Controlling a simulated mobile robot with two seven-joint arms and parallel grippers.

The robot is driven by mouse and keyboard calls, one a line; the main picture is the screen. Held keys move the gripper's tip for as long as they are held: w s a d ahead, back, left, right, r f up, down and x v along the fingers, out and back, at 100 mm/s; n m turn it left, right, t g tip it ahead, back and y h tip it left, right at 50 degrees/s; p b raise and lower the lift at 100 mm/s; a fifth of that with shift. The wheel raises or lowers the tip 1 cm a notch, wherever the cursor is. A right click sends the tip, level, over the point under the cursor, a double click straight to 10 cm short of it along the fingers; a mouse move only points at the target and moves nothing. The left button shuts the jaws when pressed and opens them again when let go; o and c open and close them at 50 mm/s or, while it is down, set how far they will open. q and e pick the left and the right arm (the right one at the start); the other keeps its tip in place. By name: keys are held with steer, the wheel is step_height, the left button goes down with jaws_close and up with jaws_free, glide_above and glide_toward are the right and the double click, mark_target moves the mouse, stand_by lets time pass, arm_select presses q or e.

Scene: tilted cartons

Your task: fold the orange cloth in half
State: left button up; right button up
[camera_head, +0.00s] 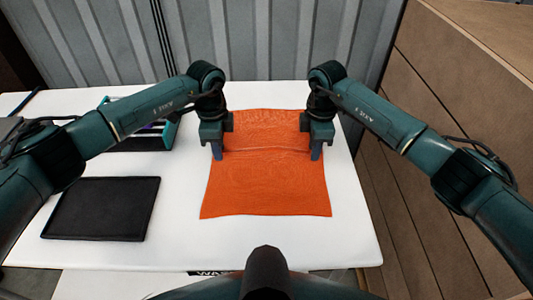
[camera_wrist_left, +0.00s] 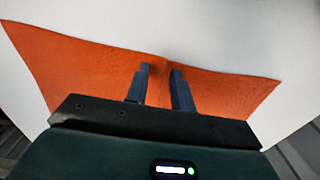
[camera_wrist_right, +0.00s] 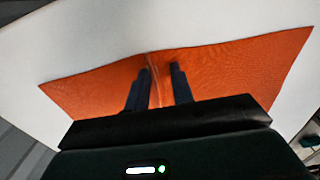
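The orange cloth (camera_head: 265,185) lies spread on the white table, with a raised crease running across it from left to right between my grippers. My left gripper (camera_head: 217,153) points down at the cloth's left edge, and my right gripper (camera_head: 316,153) points down at its right edge. In the left wrist view the fingers (camera_wrist_left: 160,82) stand apart over the cloth (camera_wrist_left: 80,65), with a small ridge between them. In the right wrist view the fingers (camera_wrist_right: 158,83) also stand apart, with a ridge of cloth (camera_wrist_right: 240,65) between them. The fingertips' contact with the cloth is unclear.
A black tray (camera_head: 102,208) lies on the white table (camera_head: 180,245) at the front left. A dark rack with teal parts (camera_head: 150,137) stands behind it, partly hidden by my left arm. Brown cartons (camera_head: 430,220) stand right of the table, and a corrugated grey wall (camera_head: 270,40) is behind.

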arm_select(q)
steer(key=shift+f, duration=0.1)
jaws_close()
arm_select(e)
jaws_close()
